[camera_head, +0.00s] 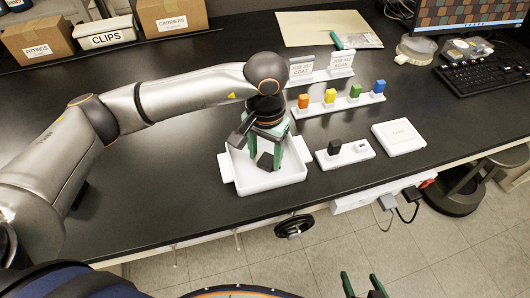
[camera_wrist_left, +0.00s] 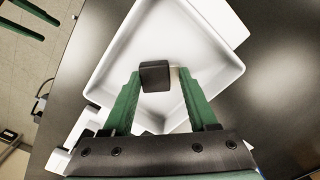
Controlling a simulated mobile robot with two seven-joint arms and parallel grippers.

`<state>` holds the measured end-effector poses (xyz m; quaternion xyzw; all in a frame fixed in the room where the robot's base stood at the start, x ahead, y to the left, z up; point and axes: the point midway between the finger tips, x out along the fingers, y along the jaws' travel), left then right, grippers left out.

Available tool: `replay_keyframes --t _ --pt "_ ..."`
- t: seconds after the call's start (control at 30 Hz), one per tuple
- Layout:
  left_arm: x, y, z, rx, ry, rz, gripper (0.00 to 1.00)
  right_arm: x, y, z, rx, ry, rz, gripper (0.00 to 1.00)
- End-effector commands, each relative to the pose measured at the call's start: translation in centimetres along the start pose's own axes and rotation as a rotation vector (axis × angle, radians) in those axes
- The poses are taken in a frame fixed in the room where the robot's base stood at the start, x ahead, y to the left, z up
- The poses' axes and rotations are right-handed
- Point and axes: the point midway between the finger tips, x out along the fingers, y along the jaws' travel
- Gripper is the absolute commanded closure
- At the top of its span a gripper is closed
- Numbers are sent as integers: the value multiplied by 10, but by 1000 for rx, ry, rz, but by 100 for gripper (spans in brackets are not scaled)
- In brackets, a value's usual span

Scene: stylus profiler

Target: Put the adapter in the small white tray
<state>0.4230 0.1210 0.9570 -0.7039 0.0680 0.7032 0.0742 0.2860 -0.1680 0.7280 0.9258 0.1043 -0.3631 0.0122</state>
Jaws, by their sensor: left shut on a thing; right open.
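The adapter, a small dark block (camera_head: 265,161), is between the fingertips of my left gripper (camera_head: 268,158). The left wrist view shows the block (camera_wrist_left: 155,76) at the tips of the green fingers (camera_wrist_left: 160,90). The small white tray (camera_head: 290,180) is directly under my left gripper; its pale floor and walls surround the block in the wrist view (camera_wrist_left: 215,55). I cannot tell whether the block touches the tray floor. My right gripper (camera_head: 362,287) is open and empty at the bottom edge of the head view, in front of the bench.
A white holder (camera_head: 358,152) with a dark block (camera_head: 335,146) stands right of the tray, beside a flat white box (camera_head: 399,137). Behind is a rack (camera_head: 338,104) of coloured blocks. A keyboard (camera_head: 485,72) is at far right. Bench left of the tray is clear.

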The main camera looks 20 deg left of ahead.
Motion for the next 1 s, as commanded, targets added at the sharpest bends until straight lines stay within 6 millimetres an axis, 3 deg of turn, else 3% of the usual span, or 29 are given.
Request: replay_keyframes --t 0.07,0.1,0.33,0.77,1.0 --pt "4 0 0 0 1 -1 94 3 0 3 0 0 0 19" --pt "2 0 0 0 0 -1 39 2 0 3 0 0 0 19" --pt "2 0 0 0 0 0 13 2 0 2 0 0 0 19" --pt "-7 0 -1 0 2 0 11 -1 0 -2 0 2 0 19" --pt "-57 0 -1 0 6 0 11 6 0 5 0 2 0 19"
